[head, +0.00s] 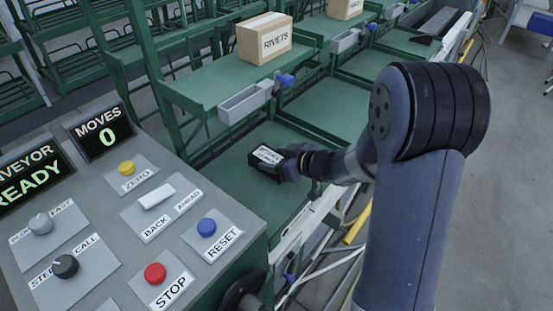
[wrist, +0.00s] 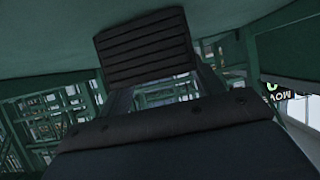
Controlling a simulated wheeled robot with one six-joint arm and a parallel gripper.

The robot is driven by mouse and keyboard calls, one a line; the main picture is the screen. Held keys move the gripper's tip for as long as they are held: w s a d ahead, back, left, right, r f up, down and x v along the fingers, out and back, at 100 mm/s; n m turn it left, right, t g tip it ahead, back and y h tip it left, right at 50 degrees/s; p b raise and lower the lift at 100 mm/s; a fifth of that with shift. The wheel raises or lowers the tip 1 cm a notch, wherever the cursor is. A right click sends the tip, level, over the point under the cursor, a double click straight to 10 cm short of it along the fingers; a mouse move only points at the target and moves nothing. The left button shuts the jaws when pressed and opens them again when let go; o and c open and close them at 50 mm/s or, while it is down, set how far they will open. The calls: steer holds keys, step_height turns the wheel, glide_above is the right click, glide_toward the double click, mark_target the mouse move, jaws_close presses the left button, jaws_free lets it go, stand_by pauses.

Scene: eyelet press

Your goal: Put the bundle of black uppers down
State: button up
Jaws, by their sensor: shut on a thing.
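The bundle of black uppers (head: 267,156) is a small dark block with a white label on top. It is in the middle of the head view, at or just above a green tray surface (head: 240,185); I cannot tell whether it touches. My gripper (head: 287,160) reaches in from the right and is shut on the bundle. The wrist view is turned upside down and shows a black, layered block, apparently the bundle (wrist: 147,48), in front of the gripper, close to a green surface (wrist: 60,40).
A grey control panel (head: 110,235) with buttons stands at the lower left, and its display (head: 101,131) reads MOVES 0. A RIVETS box (head: 264,38) sits on a green shelf behind. A grey bin (head: 245,102) hangs at that shelf's front. More green trays run to the back right.

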steer(key=shift+f, duration=0.15)
steer(key=o, duration=1.5)
steer(key=shift+o, duration=0.2)
steer(key=shift+r, duration=0.25)
steer(key=p+v, duration=0.2)
steer(key=v, duration=1)
steer(key=shift+f, duration=0.1)
